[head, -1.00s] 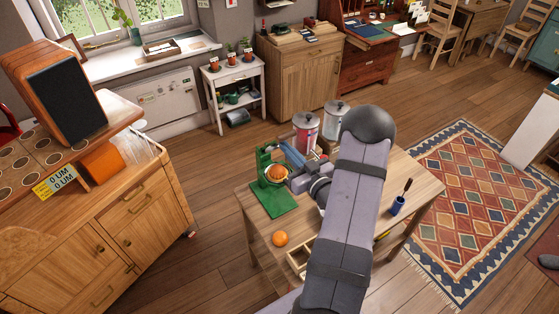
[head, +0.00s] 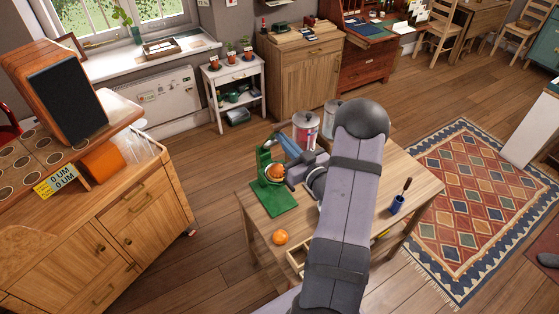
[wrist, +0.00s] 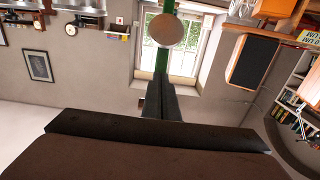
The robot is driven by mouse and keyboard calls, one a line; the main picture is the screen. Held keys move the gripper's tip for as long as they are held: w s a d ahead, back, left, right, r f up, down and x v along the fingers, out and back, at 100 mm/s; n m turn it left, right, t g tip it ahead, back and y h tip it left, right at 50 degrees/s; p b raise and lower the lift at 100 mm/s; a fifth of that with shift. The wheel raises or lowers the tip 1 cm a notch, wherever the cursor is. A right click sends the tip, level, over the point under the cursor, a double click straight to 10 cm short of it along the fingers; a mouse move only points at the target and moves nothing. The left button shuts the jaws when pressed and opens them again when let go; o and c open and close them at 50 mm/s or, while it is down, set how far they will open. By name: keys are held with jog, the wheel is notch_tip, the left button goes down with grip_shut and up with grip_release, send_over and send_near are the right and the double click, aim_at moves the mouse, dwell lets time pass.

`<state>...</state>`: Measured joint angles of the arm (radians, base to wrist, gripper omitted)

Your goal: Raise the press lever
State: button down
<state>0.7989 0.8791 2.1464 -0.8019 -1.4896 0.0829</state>
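The green press (head: 274,197) stands at the left end of the wooden table, with an orange (head: 277,171) at its middle. A blue-grey bar (head: 287,147), which may be the lever, slants beside the upright of the press. My gripper (head: 292,172) is just right of the press, partly behind my arm. In the wrist view, my gripper's dark fingers (wrist: 161,98) lie close together and look shut. Their tips are by the green upright (wrist: 162,60), with a pale round disc (wrist: 165,30) in front of it. I cannot tell whether the fingers touch the lever.
A loose orange (head: 280,237) lies near the table's front left edge. Glass jars (head: 306,132) stand behind the press. A blue cup (head: 397,204) with a tool in it stands on the right. A wooden box (head: 295,258) is partly hidden by my arm.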

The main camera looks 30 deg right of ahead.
dwell(0.3)
jog(key=s+b, duration=0.1)
jog(key=s, duration=0.6)
jog(key=shift+s+f, duration=0.25)
jog(key=shift+f, duration=0.2)
dwell(0.3)
jog(key=shift+r, duration=0.1)
notch_tip(320, 180, up, 4)
jog(key=shift+f+p, duration=0.2)
jog(key=shift+p, duration=1.05)
jog(key=shift+w, duration=0.2)
jog(key=shift+w+b, duration=0.35)
jog(key=shift+w, duration=1.5)
jog(key=shift+w, duration=0.1)
